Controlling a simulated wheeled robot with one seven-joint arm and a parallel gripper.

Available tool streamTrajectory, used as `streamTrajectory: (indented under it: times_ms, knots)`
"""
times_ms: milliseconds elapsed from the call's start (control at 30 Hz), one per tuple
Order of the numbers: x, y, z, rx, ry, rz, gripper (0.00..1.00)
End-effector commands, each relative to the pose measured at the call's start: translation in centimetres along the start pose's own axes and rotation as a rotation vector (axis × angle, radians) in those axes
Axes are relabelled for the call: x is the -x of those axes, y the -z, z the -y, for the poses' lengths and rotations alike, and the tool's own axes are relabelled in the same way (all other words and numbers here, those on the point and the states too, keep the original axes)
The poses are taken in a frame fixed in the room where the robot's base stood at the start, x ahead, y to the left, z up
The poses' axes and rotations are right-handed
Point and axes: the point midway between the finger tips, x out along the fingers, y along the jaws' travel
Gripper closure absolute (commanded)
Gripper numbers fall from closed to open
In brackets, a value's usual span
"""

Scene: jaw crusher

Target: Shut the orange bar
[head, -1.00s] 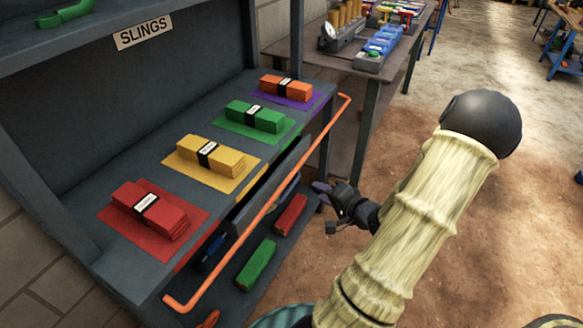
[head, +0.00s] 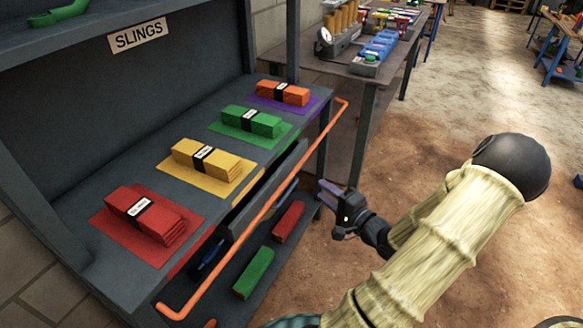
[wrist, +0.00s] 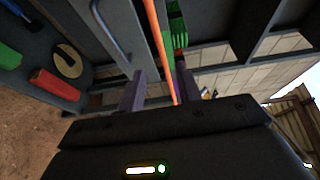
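The orange bar (head: 262,212) is a long thin rail with bent ends. It stands out in front of the sling shelf's front edge, running from the near left to the far right. In the wrist view the orange bar (wrist: 158,40) runs down toward the gap between my fingers. My gripper (head: 328,190) is to the right of the bar in the head view, with its purple fingers pointing toward the shelf. In the wrist view my gripper (wrist: 158,80) is open, its two fingers apart. I cannot tell whether either finger touches the bar.
The grey shelf (head: 75,215) holds folded red, yellow, green and orange slings. A lower shelf holds a red bundle (head: 288,222) and a green one (head: 254,271). A workbench (head: 385,80) stands behind at the right. The dirt floor at right is open.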

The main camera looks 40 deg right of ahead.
Motion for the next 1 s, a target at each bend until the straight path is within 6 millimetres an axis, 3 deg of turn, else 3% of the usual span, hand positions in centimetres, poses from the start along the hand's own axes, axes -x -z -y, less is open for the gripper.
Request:
streamTrajectory:
  times_ms: [700,1000]
  knots:
    - [-12.7,-0.1,-0.2,0.001,0.001,0.002,0.66]
    - [-14.6,0.0,-0.1,0.000,-0.001,0.000,0.66]
